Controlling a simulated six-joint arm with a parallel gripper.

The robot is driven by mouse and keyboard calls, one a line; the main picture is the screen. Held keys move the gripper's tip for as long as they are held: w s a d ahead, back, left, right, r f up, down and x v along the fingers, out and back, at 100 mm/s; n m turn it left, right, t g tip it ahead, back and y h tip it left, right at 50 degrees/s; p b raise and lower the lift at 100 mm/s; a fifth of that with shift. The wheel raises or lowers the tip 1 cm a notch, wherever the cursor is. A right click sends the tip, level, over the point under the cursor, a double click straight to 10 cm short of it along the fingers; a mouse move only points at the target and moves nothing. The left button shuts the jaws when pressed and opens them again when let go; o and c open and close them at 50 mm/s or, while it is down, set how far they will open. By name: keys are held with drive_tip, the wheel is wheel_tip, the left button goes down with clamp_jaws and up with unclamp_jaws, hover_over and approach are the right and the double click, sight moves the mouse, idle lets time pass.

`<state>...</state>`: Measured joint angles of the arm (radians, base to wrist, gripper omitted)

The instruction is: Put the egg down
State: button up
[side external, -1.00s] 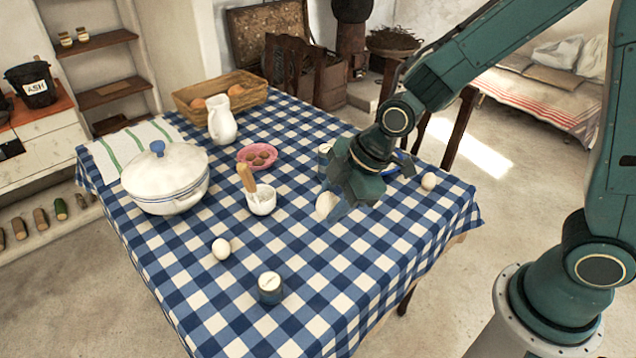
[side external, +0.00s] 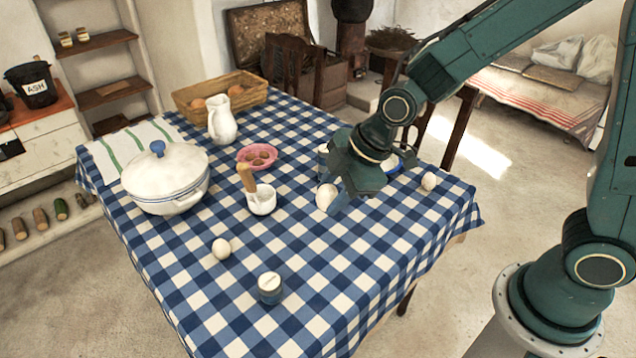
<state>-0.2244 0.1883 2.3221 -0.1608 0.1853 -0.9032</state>
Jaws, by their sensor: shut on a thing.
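My gripper (side external: 338,196) is shut on a white egg (side external: 326,196) over the right-middle part of the checked table. The fingers and the wrist hide part of the egg's right side. I cannot tell whether the egg touches the cloth. A second white egg (side external: 221,248) lies on the cloth towards the front left. A third egg (side external: 428,181) lies on the cloth to the right of my gripper, near the table's right edge.
A white mortar with a wooden pestle (side external: 262,201) stands left of my gripper, with a pink dish (side external: 257,156) behind. The checked cloth (side external: 345,265) in front is clear.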

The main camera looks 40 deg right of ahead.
drive_tip(key=w+d+m+h, duration=0.2)
drive_tip(key=w+d+m, duration=0.35)
drive_tip(key=d, duration=0.45)
drive_tip(key=w+d+m+h, duration=0.2)
drive_tip(key=w+d+m, duration=0.2)
drive_tip(key=w+d, duration=0.4)
drive_tip(key=d+m+g+h, duration=0.3)
drive_tip(key=d+m, duration=0.6)
drive_tip(key=d, duration=1.1)
drive_tip(key=shift+t+h, duration=0.3)
drive_tip(key=shift+t, duration=0.3)
drive_tip(key=f, duration=1.5)
drive_tip(key=shift+w, duration=0.35)
drive_tip(key=shift+f, duration=2.1)
drive_tip(key=o, duration=0.7)
drive_tip(key=shift+f, duration=0.15)
